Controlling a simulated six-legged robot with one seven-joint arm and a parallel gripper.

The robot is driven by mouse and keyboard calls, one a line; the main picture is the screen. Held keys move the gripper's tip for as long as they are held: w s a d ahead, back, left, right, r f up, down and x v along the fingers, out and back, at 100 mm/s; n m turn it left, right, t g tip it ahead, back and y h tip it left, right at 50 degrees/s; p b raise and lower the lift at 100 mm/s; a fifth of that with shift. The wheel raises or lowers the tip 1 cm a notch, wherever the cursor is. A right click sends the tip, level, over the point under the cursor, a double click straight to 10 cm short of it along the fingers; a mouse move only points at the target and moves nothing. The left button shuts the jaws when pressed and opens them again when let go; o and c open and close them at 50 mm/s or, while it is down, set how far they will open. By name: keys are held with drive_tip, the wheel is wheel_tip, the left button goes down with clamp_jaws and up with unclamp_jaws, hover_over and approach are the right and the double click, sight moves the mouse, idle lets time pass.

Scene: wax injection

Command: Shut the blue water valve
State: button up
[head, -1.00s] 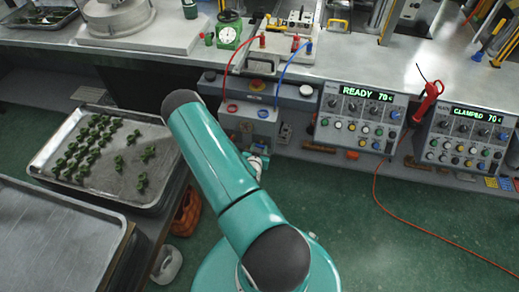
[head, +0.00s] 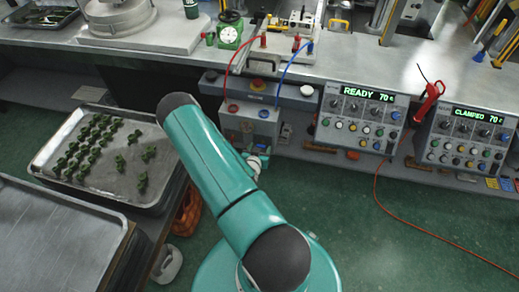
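A blue hose (head: 280,75) runs from a grey box (head: 250,124) under the bench edge up to a small blue fitting (head: 309,48) on the bench top. The box has a blue round part (head: 263,113) where this hose ends and a red one beside it. Which blue part is the water valve I cannot tell for sure. My arm's wrist end shows just below the box, partly behind my own arm link. My gripper's fingers are not clear there, so their state and any contact are hidden.
A red hose (head: 232,65) runs beside the blue one. Two control panels, READY (head: 358,119) and CLAMPED (head: 465,139), hang on the bench front to the right. A tray (head: 60,188) of green pieces stands left. An orange cable (head: 400,222) crosses the open green floor.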

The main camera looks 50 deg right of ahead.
drive_tip(key=v, duration=1.4)
drive_tip(key=shift+w, duration=0.1)
